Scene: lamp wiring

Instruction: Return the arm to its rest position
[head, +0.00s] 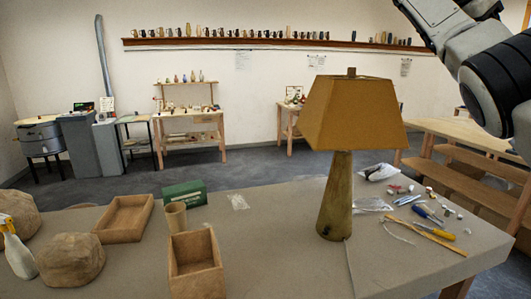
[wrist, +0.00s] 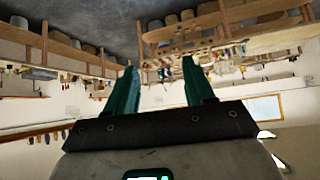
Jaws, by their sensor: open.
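My gripper (wrist: 157,82) shows in the wrist view with its two green fingers spread apart and nothing between them. The wrist view looks out over the room upside down, with shelves and benches beyond the fingers. In the head view my arm is raised at the upper right, above the table's right end, and the gripper itself is out of that view. The lamp (head: 338,205), with a mustard shade and a tapered base, stands upright on the grey table (head: 285,255), apart from my arm.
Screwdrivers (head: 427,214), a wooden ruler (head: 440,236), small parts and plastic bags lie right of the lamp. A wooden bench (head: 465,185) is behind right.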

